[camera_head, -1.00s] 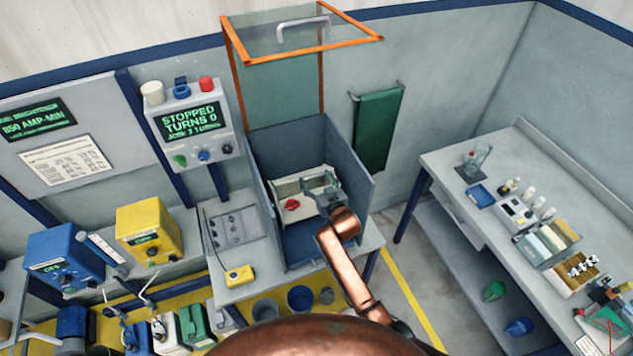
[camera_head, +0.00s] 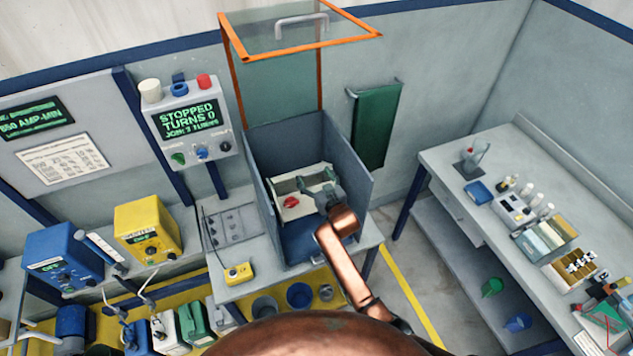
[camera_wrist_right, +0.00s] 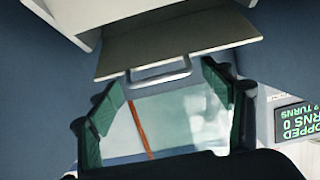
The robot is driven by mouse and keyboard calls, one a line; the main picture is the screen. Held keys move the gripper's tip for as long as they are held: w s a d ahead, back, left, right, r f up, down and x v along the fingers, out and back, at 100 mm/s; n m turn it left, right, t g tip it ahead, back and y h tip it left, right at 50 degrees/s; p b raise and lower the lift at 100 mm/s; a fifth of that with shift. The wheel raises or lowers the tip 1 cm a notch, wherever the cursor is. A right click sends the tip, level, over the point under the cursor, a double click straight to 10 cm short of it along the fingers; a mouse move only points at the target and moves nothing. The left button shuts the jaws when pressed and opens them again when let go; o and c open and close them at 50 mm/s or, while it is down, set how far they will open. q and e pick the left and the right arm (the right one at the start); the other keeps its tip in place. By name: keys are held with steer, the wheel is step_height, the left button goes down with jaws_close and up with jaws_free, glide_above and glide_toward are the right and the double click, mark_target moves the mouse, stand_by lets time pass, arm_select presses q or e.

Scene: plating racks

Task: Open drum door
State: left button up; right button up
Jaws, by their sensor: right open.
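The drum (camera_head: 312,206) is a pale box with a red knob (camera_head: 291,202) on its front, inside the blue-grey cabinet. In the right wrist view a beige panel, which looks like the drum door (camera_wrist_right: 180,42), has a silver bar handle (camera_wrist_right: 160,74) at its lower edge. I cannot tell whether the panel is ajar. My right gripper (camera_wrist_right: 160,90) is open, its green-padded fingers spread on either side of the handle, with nothing gripped. In the head view the right gripper (camera_head: 308,181) is over the drum and hides part of it. My left gripper is not in view.
An orange-framed clear cover (camera_head: 300,35) stands raised above the cabinet (camera_head: 362,165). Its side walls flank my right gripper. A control panel (camera_head: 190,120) left of it reads STOPPED, TURNS 0. A yellow pendant (camera_head: 238,273) lies on the bench in front.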

steer(key=v, duration=1.2)
